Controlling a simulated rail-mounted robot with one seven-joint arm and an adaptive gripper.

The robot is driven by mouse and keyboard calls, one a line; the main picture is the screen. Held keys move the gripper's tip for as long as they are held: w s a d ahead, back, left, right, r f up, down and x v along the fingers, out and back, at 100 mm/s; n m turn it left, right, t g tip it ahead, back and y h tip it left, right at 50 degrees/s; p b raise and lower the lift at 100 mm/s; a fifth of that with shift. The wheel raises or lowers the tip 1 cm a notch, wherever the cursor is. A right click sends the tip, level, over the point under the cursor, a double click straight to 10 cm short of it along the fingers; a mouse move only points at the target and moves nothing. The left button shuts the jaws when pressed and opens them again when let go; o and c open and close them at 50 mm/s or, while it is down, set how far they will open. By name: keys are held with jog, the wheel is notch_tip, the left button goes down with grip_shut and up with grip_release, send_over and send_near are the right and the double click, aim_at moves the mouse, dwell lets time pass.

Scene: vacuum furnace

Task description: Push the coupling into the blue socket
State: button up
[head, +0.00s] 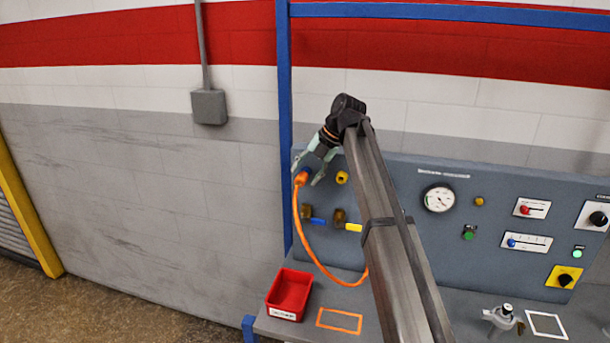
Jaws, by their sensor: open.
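The orange coupling (300,179) is at the upper left of the grey panel, on the end of an orange hose (309,247). A little blue of the socket (306,171) shows right beside the coupling; the rest is hidden. I cannot tell how deep the coupling sits in it. My gripper (308,176) is open, with its pale fingers pointing down at the coupling, one on each side. Whether they touch it is too small to tell. A yellow socket (342,177) is just to the right.
Below are two valves with a blue handle (318,222) and a yellow handle (353,227). A red bin (289,294) stands on the bench beside an orange outlined square (339,320). A blue post (284,130) rises left of the panel. A gauge (439,198) and switches lie right.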

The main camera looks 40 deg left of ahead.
jog(key=v, duration=1.1)
